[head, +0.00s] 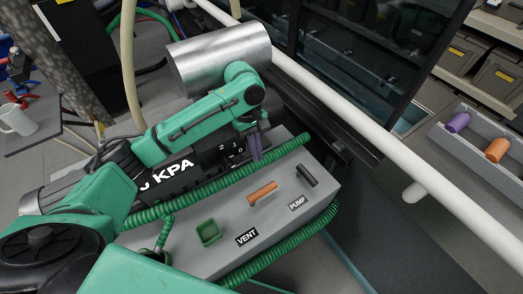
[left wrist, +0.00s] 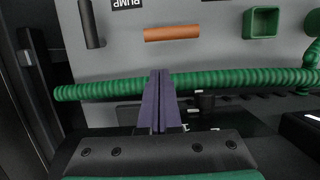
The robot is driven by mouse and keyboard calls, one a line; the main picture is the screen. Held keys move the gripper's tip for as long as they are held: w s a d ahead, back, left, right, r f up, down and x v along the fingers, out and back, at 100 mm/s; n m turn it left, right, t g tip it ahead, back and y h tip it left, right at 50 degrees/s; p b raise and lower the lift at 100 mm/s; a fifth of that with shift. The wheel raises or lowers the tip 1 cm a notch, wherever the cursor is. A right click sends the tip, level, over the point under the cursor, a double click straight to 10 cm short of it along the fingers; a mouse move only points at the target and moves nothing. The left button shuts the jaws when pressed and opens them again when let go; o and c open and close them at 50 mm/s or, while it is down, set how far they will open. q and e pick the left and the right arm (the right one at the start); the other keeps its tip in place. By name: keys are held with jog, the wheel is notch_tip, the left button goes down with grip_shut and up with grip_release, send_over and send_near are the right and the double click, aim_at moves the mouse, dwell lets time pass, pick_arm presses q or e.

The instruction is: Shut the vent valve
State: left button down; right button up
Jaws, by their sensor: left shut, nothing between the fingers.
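The vent valve is an orange bar handle (head: 262,193) on the grey panel top (head: 190,262), in line with the VENT label (head: 247,237). It lies crosswise in the left wrist view (left wrist: 172,33). My left gripper (head: 256,150) has purple fingers, shut and empty. Its fingertips also show in the left wrist view (left wrist: 160,75), over the ribbed green hose and apart from the orange handle. My right gripper is not in view.
A dark handle (head: 307,175) stands beside the PUMP label (head: 298,203). A green square cup (head: 208,232) sits left of the orange handle. Ribbed green hoses (head: 285,245) run along the panel's edges. A metal cylinder (head: 218,58) and a white rail (head: 370,120) are behind.

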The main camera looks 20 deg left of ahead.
aim_at(262, 192)
pick_arm(q)
jog(key=x, duration=0.3)
jog(key=p+x, duration=0.1)
jog(key=x, duration=0.2)
jog(key=s+x, duration=0.1)
jog(key=x, duration=0.2)
jog(key=shift+d, duration=0.2)
jog(key=shift+f, duration=0.2)
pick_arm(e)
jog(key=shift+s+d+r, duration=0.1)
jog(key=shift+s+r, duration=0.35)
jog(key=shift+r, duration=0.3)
pick_arm(q)
jog(key=shift+w, duration=0.1)
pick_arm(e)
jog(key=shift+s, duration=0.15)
